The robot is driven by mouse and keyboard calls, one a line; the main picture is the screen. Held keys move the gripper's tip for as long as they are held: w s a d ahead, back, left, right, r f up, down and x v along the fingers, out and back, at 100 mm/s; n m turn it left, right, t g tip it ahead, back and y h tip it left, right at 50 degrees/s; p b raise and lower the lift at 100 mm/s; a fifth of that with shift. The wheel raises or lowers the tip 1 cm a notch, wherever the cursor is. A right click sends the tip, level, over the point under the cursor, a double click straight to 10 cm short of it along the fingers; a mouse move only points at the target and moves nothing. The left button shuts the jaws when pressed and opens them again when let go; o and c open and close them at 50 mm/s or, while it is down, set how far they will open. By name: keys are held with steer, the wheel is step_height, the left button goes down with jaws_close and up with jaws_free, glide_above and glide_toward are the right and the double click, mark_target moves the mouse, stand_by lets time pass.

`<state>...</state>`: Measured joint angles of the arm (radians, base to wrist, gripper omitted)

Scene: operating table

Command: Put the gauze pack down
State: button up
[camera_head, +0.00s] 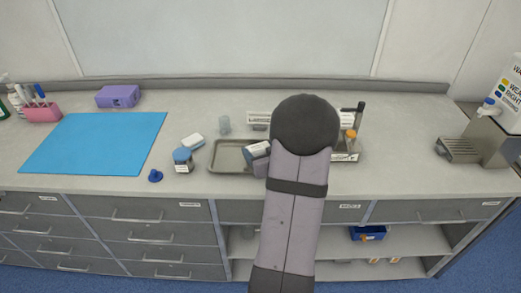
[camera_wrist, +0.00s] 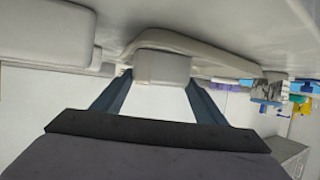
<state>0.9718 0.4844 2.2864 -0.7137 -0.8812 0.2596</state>
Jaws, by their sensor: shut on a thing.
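In the wrist view, my gripper (camera_wrist: 160,82) is shut on a pale, block-shaped gauze pack (camera_wrist: 162,66), with one dark finger on each side. The pack is close to a pale grey surface and a raised rim that fill the top of that view; I cannot tell whether it touches them. In the head view, my gripper (camera_head: 257,150) shows only partly, left of my arm, over the right part of a shallow metal tray (camera_head: 229,143). My arm hides most of the gripper and the pack there.
Left of the tray are a small white block (camera_head: 193,141), a blue-lidded jar (camera_head: 183,160) and a blue cap (camera_head: 155,176). A clear cup (camera_head: 224,124) stands behind the tray. A blue mat (camera_head: 95,143) lies clear at left. A dispenser (camera_head: 480,140) stands far right.

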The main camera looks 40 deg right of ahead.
steer(key=shift+f, duration=0.15)
steer(key=o, duration=1.1)
steer(key=shift+c, duration=0.2)
steer(key=shift+r, duration=0.2)
steer(key=p+v, duration=0.7)
steer(key=v, duration=0.3)
steer(key=shift+r, duration=0.3)
steer(key=shift+s+d+p, duration=0.1)
steer(key=shift+p, duration=0.6)
steer(key=shift+s+r+p, duration=0.1)
steer(key=shift+p, duration=0.4)
